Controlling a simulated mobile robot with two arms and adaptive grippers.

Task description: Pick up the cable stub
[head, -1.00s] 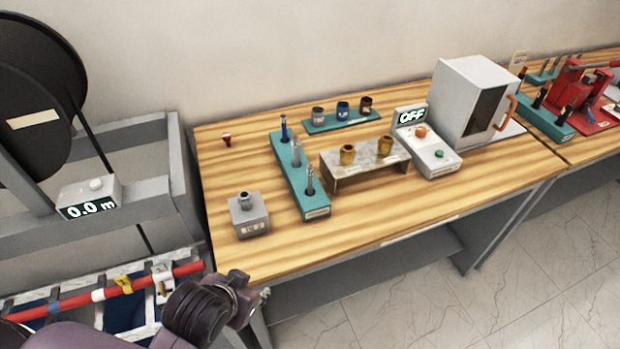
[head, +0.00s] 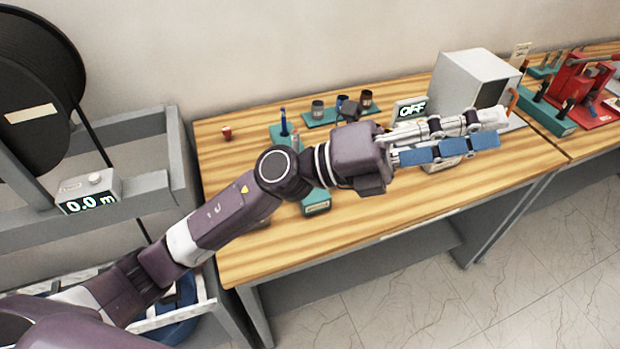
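No piece shows clearly as the cable stub. A small red piece (head: 227,133) stands alone near the back left of the wooden table, but I cannot tell whether it is the stub. My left gripper (head: 498,128) reaches over the table from the left, its fingers pointing right, in front of the grey box and the OFF display. Its white and blue finger parts lie close together, and I see nothing held between them. My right gripper is out of view.
A teal rack (head: 317,203) is partly behind my arm; another (head: 318,123) holds several small cups. A grey box (head: 470,78) stands at the right rear, with red tooling (head: 585,95) beyond. A cable reel (head: 35,70) is at the left. The table's front right is clear.

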